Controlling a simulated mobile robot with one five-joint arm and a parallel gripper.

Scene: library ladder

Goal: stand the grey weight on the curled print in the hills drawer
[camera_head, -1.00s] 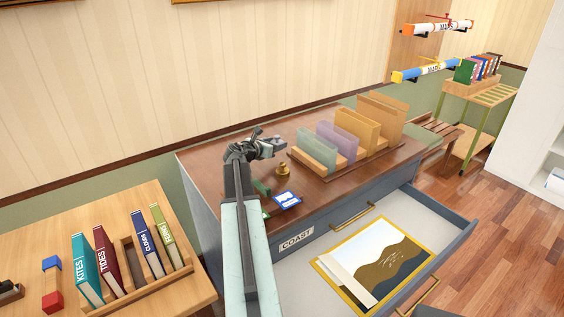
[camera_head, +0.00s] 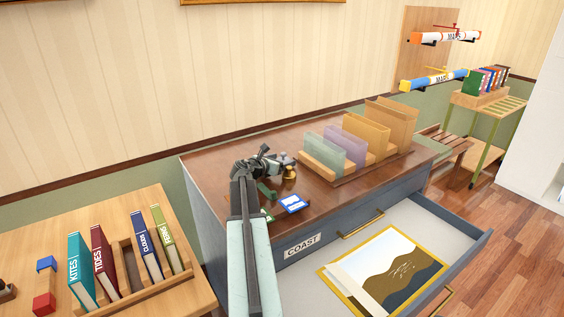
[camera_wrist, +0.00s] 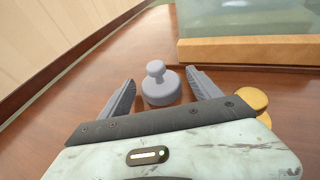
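The grey weight (camera_wrist: 160,84), a squat disc with a round knob, stands upright on the brown cabinet top. In the wrist view, my open gripper (camera_wrist: 160,92) has one finger on each side of it, with gaps showing. In the head view, my gripper (camera_head: 272,163) is low over the cabinet top and the weight is hard to pick out there. The print (camera_head: 388,270), with brown hills and a yellow border, lies in the open drawer (camera_head: 455,228). A pale flap at its left side is curled over. No label is readable on the open drawer.
A brass weight (camera_head: 290,173) stands close beside my gripper, also at the right finger in the wrist view (camera_wrist: 252,98). Blue-and-white cards (camera_head: 293,204) lie in front. A wooden rack of coloured dividers (camera_head: 345,150) stands to the right. A COAST label (camera_head: 302,245) marks the cabinet front.

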